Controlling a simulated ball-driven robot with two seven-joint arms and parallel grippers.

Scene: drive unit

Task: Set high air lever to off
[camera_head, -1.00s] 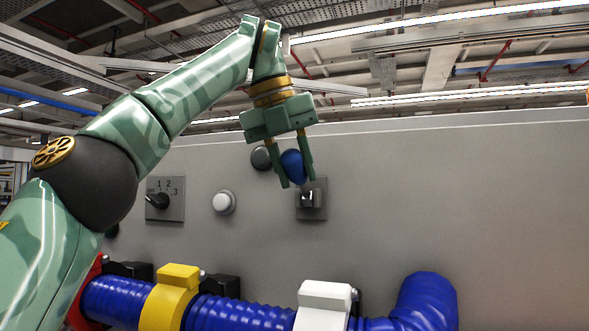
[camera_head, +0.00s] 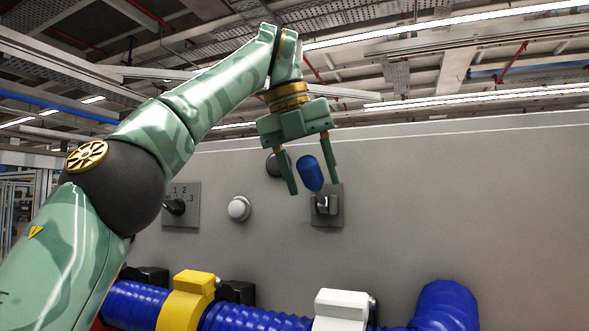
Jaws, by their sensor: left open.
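A lever with a blue oblong knob (camera_head: 310,173) stands out from the grey panel, up and left of its small square plate (camera_head: 327,216). Which setting it is at cannot be read. My left gripper (camera_head: 314,188) points down at the panel with its fingers apart. The blue knob is between the two fingers in the picture, with visible gaps on both sides. My right gripper is not in view.
To the left on the panel (camera_head: 450,190) are a numbered rotary switch (camera_head: 176,207) and a white button (camera_head: 239,208). A dark round button (camera_head: 275,163) is partly behind a finger. Below runs a blue hose (camera_head: 245,318) with a yellow clamp (camera_head: 187,299) and white clamp (camera_head: 341,310).

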